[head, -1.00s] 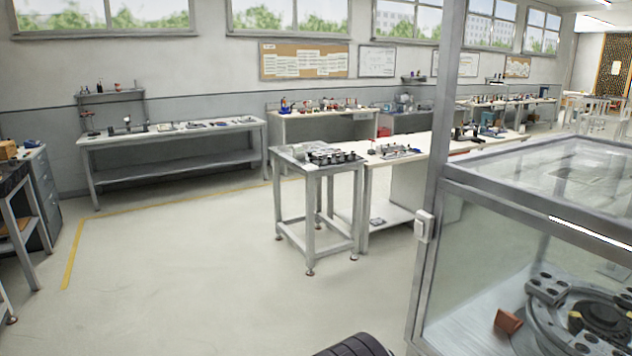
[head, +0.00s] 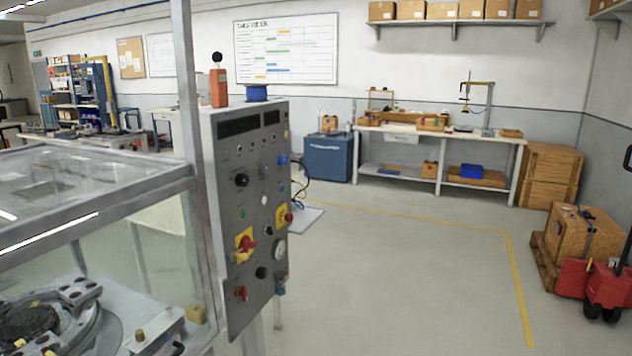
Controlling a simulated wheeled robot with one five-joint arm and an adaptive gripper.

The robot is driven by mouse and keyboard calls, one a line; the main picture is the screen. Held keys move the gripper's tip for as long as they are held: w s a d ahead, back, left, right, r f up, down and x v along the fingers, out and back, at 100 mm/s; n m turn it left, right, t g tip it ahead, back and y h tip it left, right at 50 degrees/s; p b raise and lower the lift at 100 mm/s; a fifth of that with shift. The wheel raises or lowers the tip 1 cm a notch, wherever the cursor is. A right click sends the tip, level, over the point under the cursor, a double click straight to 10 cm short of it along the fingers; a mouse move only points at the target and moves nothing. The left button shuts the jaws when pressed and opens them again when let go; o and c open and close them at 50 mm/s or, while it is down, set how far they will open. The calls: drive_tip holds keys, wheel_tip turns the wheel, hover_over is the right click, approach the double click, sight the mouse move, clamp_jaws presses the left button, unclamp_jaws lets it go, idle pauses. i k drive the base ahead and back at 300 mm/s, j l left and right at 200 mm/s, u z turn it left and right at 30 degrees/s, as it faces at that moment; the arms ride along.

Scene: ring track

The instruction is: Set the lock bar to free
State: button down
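I cannot pick out the lock bar for certain in the head view. A grey control panel (head: 228,205) stands left of the middle, upright and seen at an angle. It carries several knobs, buttons and lamps. A red handle on a yellow plate (head: 245,244) sits on its lower part, with another red knob (head: 241,293) below it. To its left, a glass-walled case (head: 95,180) holds a dark ring-shaped fixture (head: 50,325) with metal blocks, partly cut off by the picture edge. My gripper is not in view.
Open floor (head: 390,265) with a yellow line lies right of the panel. A workbench (head: 440,140) and a blue cabinet (head: 328,157) stand along the back wall. A wooden crate (head: 580,237) and a red pallet truck (head: 598,285) are at the right.

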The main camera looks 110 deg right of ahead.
sight(243, 255)
drive_tip(key=z, duration=3.5)
